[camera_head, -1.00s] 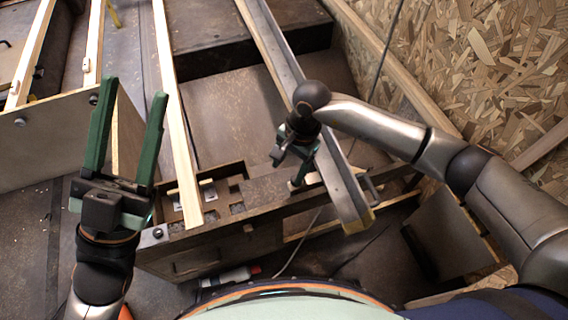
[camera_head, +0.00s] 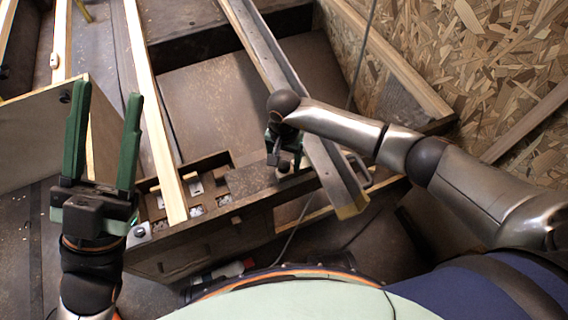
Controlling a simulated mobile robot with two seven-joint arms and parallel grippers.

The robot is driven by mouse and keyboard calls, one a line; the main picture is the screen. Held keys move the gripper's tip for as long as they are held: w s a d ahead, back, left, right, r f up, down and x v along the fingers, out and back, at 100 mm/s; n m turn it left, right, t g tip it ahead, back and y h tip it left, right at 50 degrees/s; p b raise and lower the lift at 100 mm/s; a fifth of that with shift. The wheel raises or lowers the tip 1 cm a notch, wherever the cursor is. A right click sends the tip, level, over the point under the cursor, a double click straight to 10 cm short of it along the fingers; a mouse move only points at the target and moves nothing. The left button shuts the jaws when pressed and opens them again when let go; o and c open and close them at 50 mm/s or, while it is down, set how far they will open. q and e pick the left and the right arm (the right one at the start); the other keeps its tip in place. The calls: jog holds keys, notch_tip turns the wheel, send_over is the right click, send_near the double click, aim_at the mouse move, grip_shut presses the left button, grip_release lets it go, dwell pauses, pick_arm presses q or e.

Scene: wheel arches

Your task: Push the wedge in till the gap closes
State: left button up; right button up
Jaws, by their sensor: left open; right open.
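My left gripper (camera_head: 105,108) is open and empty, its two green fingers pointing up the picture at the left. My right gripper (camera_head: 284,165) is at the dark wooden frame (camera_head: 200,231), just left of the long metal-edged beam (camera_head: 297,101). It points down and is partly hidden by its own wrist. I cannot tell whether it touches anything there. I cannot make out which piece is the wedge, nor the gap. Small light pieces (camera_head: 196,187) sit in the frame's compartments, beside a pale wooden strip (camera_head: 153,113).
A chipboard wall (camera_head: 480,60) stands at the upper right with a wooden rail (camera_head: 400,70) along its foot. A wooden box panel (camera_head: 45,130) stands behind my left gripper. A thin cable hangs near the beam.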

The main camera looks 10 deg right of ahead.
jog(key=shift+f, duration=0.5)
grip_shut()
dwell(1.2)
